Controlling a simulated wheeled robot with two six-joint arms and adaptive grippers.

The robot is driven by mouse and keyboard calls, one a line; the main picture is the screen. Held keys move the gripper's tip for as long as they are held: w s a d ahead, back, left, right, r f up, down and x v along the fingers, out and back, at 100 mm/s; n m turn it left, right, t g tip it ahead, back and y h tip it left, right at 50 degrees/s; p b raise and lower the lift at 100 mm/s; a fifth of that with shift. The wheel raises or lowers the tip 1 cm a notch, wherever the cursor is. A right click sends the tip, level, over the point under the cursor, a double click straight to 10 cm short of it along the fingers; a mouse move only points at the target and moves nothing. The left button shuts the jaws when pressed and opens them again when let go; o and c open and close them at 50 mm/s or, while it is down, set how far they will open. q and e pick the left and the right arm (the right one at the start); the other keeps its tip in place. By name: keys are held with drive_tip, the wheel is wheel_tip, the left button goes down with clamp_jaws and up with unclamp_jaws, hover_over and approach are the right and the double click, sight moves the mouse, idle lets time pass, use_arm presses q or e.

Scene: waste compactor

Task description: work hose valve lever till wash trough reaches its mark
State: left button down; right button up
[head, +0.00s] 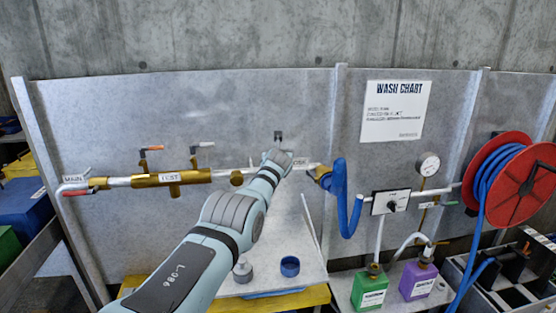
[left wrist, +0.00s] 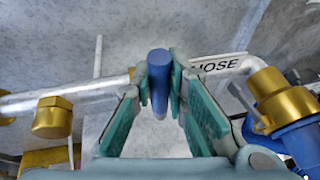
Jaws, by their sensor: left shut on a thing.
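My left gripper (head: 280,156) reaches the pipe on the back panel, at the HOSE label (head: 300,161). In the left wrist view its two teal fingers (left wrist: 159,72) are shut on the blue hose valve lever (left wrist: 159,82), which stands between the tips. In the head view my gripper and wrist hide the lever and valve body. The blue hose (head: 341,200) hangs from a brass fitting just right of the gripper; that fitting (left wrist: 285,100) also shows in the left wrist view. I cannot make out the wash trough's water or mark. My right gripper is out of view.
Brass test pipework (head: 170,178) with red and white levers lies left of my gripper. A gauge (head: 428,165), a selector box (head: 390,202), green (head: 369,290) and purple (head: 417,281) bottles and a red hose reel (head: 522,188) are at right. A blue cup (head: 290,266) stands below.

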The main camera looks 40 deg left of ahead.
use_arm(q)
drive_tip(key=shift+r, duration=0.15)
drive_tip(key=c, duration=1.6)
unclamp_jaws()
drive_tip(key=shift+o, duration=0.2)
drive_tip(key=shift+w, duration=0.1)
drive_tip(key=shift+a, duration=0.1)
drive_tip(key=s+d, duration=0.8)
drive_tip(key=s, duration=0.2)
drive_tip(key=shift+s, duration=0.3)
drive_tip(key=shift+w+a, duration=0.1)
